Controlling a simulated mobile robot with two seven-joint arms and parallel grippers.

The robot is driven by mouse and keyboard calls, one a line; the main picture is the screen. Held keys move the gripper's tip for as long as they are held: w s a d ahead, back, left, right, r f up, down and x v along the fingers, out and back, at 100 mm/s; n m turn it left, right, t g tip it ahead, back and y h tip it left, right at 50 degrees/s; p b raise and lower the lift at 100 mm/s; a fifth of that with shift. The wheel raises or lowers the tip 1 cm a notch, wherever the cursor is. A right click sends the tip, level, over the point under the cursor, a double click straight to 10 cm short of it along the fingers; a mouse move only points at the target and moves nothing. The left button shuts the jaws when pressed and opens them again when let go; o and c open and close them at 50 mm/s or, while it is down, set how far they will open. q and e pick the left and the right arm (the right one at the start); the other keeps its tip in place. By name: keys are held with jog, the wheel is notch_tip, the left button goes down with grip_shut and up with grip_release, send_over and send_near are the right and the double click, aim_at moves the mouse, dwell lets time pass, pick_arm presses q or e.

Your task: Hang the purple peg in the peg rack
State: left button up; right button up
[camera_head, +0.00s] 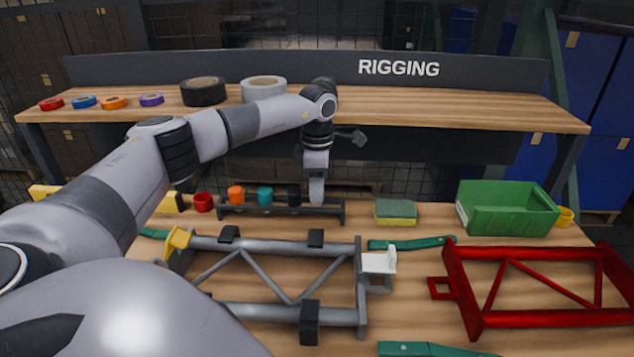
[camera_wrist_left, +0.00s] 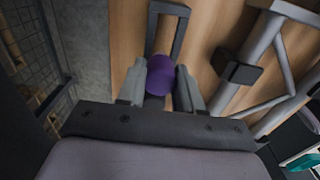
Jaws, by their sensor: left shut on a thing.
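The purple peg (camera_wrist_left: 160,76) shows in the left wrist view between the two fingers of my left gripper (camera_wrist_left: 160,88), which is shut on it. In the head view my left gripper (camera_head: 317,198) points down at the right part of the dark peg rack (camera_head: 331,211); the purple peg is hidden there. The rack's dark frame (camera_wrist_left: 181,38) extends from behind the peg in the wrist view. I cannot tell whether the peg touches the rack. An orange peg (camera_head: 236,194), a teal peg (camera_head: 265,195) and a black peg (camera_head: 294,195) stand in the rack. My right gripper is not in view.
A red cup (camera_head: 203,202) stands left of the rack. A sponge (camera_head: 395,212) and a green bin (camera_head: 507,210) stand to the right. A grey frame (camera_head: 270,247) lies in front, with a red frame (camera_head: 530,318) beside it. Tape rolls (camera_head: 203,92) sit on the raised shelf.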

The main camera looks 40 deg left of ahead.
pick_arm(q)
jog(key=shift+f, duration=0.4)
jog(key=o, duration=1.2)
jog(key=shift+c, duration=0.2)
jog(key=shift+r, duration=3.55)
